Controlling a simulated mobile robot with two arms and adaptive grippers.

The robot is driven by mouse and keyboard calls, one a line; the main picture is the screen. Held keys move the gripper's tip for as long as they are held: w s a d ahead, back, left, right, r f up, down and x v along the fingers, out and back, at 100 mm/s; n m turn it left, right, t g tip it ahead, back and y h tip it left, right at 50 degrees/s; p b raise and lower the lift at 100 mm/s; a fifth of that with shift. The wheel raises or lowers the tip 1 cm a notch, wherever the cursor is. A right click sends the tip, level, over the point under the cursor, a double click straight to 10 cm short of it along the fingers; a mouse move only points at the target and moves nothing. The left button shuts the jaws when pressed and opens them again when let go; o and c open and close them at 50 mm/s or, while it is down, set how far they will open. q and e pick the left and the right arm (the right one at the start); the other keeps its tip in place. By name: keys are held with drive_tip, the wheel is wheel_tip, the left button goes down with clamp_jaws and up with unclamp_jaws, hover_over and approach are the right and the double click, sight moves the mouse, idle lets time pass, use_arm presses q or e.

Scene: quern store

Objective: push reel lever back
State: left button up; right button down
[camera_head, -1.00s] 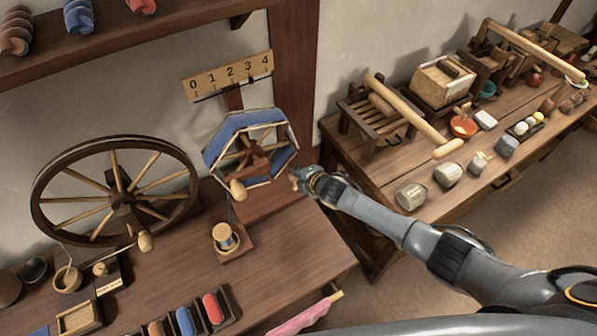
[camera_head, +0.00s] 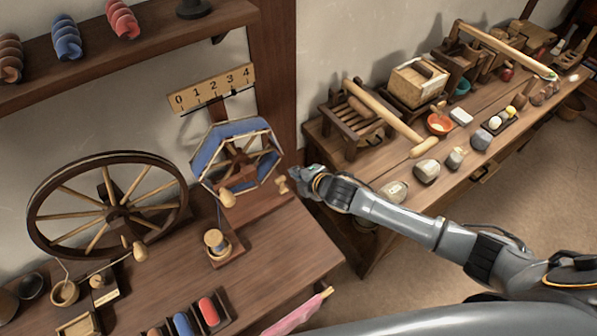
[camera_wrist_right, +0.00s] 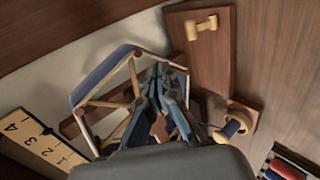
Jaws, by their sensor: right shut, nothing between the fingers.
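The reel (camera_head: 225,147) is a six-sided wooden frame wound with blue yarn, upright on the bench; it also shows in the wrist view (camera_wrist_right: 102,73). A small pale wooden lever (camera_head: 282,185) with a knobbed end stands on the reel's dark base board, right of the reel. In the wrist view the lever (camera_wrist_right: 201,26) is a short crosspiece near the top. My right gripper (camera_head: 296,176) is shut and empty, just right of the lever in the head view; its fingers (camera_wrist_right: 166,72) overlap the reel frame in the wrist view. Contact cannot be told. My left gripper is out of view.
A number scale (camera_head: 212,88) hangs above the reel. A large spoked wheel (camera_head: 113,210) stands to its left, and a thread spool (camera_head: 216,243) in front. A second table (camera_head: 400,165) with wooden tools and jars is at right.

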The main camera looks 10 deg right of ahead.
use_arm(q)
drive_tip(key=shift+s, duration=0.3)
use_arm(e)
drive_tip(key=shift+s+d+r, duration=0.15)
drive_tip(key=shift+s+r, duration=0.3)
drive_tip(key=shift+r, duration=0.15)
